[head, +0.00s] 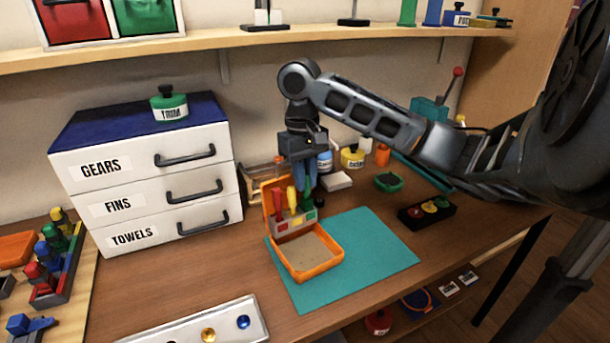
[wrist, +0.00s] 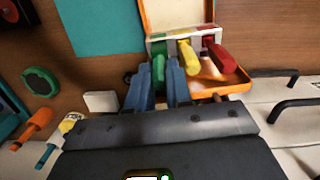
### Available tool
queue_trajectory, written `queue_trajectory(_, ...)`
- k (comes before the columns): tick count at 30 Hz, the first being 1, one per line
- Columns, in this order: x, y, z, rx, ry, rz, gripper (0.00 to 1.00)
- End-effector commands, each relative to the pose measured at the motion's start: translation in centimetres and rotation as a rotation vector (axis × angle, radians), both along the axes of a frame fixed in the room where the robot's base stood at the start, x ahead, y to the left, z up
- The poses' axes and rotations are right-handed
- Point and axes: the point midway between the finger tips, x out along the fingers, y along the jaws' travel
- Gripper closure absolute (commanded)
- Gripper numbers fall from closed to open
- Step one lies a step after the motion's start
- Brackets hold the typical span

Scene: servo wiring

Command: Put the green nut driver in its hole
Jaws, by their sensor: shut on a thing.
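The green nut driver (head: 307,194) is between the blue fingers of my gripper (head: 304,184), which is shut on it. It also shows in the wrist view (wrist: 158,66), between the fingertips (wrist: 161,84). It stands upright at the green-marked end of the rack (head: 293,221) in the orange case (head: 314,276). The yellow driver (wrist: 190,57) and red driver (wrist: 219,54) stand beside it in the rack. The fingers and handle hide the green driver's lower end, so I cannot tell how deep it sits.
The open case lies partly on a teal mat (head: 375,262). A white drawer unit (head: 140,185) stands to the left. A green round container (head: 388,182) and a black tray with coloured knobs (head: 427,213) are to the right. The mat's right part is clear.

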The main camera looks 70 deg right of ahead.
Motion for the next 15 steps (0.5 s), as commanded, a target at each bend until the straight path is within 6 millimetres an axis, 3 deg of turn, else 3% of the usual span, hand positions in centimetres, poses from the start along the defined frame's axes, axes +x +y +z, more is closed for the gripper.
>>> queue_trajectory(15,-0.05,0.04,-0.75,0.0,0.0,-0.001,1.0)
